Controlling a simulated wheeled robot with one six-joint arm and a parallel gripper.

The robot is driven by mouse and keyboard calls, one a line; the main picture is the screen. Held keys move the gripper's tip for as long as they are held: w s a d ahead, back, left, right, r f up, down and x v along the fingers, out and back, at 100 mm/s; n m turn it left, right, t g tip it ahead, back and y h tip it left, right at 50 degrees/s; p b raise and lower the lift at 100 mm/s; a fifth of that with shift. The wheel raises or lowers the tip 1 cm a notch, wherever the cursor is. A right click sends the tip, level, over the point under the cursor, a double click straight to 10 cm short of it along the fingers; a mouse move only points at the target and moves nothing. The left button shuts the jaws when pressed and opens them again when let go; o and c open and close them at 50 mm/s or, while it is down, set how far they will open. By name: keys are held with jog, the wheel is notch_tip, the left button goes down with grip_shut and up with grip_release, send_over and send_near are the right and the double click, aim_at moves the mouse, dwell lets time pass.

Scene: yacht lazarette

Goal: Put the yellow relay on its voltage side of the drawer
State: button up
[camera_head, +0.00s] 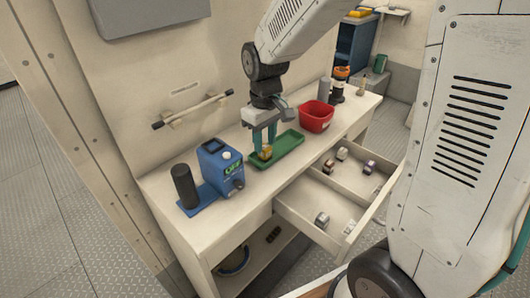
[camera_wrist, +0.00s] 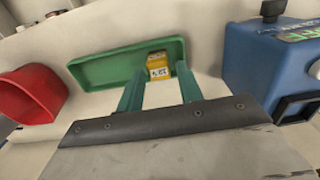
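The yellow relay (camera_head: 265,153) sits in the green tray (camera_head: 289,146) on the bench top, near the tray's left end. In the wrist view the relay (camera_wrist: 158,65) shows a white label with dark characters, which I cannot read for certain. My gripper (camera_head: 264,143) is above it, pointing down, with its teal fingers apart. In the wrist view the fingertips (camera_wrist: 161,72) are on either side of the relay's near end; contact is not visible. The open drawer (camera_head: 296,220) has a divider (camera_head: 325,186) between two compartments, each holding small relays. Voltage marks on the drawer are not readable.
A blue device (camera_head: 220,166) and a black cylinder (camera_head: 185,186) stand left of the tray. A red bin (camera_head: 316,116) stands right of it, with a grey cylinder and an orange-black item (camera_head: 339,83) beyond. A wall rail (camera_head: 193,109) is behind. Both compartments have bare floor.

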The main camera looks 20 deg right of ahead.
aim_at(265, 146)
notch_tip(265, 146, down, 4)
jog(key=shift+w+f, duration=0.1)
jog(key=shift+w, duration=0.05)
grip_shut()
